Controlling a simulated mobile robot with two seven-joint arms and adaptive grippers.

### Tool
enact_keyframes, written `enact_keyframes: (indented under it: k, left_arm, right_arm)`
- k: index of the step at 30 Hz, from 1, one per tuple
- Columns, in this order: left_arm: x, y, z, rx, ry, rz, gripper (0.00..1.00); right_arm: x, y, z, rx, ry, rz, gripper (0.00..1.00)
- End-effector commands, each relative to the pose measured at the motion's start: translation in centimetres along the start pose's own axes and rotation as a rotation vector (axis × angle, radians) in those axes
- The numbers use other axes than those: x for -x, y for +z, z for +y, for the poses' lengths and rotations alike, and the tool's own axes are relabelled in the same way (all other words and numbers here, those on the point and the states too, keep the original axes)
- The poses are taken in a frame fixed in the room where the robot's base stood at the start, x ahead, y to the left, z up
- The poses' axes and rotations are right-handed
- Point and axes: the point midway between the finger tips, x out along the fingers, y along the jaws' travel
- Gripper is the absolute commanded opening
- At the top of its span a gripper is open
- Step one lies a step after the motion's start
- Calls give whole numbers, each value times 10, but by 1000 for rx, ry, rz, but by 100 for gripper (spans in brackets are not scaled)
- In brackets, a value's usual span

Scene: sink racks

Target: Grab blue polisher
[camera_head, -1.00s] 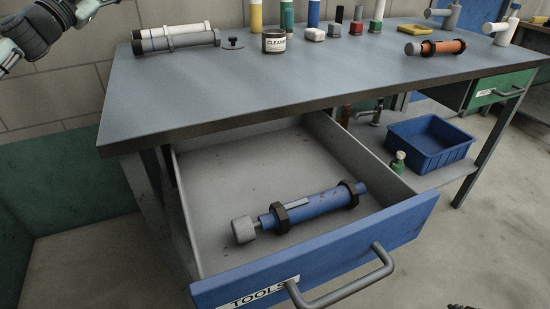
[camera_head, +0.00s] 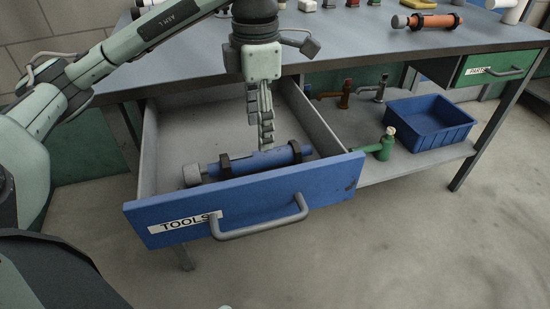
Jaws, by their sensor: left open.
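The blue polisher (camera_head: 232,167) lies in the open drawer (camera_head: 166,130), close behind the drawer's blue front. It has a grey round head at its left end and black rings around its body. My left gripper (camera_head: 266,143) points straight down over the right part of the polisher. It is open, and its fingers overlap in this view. The fingertips reach close to the top of the polisher; I cannot tell whether they touch it. My right gripper is not in view.
The drawer front (camera_head: 330,182) has a TOOLS label and a grey handle (camera_head: 262,229). The grey tabletop (camera_head: 340,45) stands behind, with an orange tool (camera_head: 430,21) on it. A blue bin (camera_head: 430,121) and a green tool (camera_head: 376,149) are on the lower shelf.

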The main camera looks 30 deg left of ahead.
Motion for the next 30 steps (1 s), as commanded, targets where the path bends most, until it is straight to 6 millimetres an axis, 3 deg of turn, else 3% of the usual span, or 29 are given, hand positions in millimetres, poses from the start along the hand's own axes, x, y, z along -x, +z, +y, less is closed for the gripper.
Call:
enact_keyframes:
  k: [5,13,23,30]
  left_arm:
    - [-23,-1,0,2,-4,2,56]
    - [-61,-1,0,2,-6,1,56]
    - [-70,0,1,2,-5,-2,56]
    - [-69,0,1,3,-5,-2,28]
  right_arm:
    - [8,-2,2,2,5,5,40]
    - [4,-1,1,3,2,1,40]
    - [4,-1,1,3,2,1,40]
    - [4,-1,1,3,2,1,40]
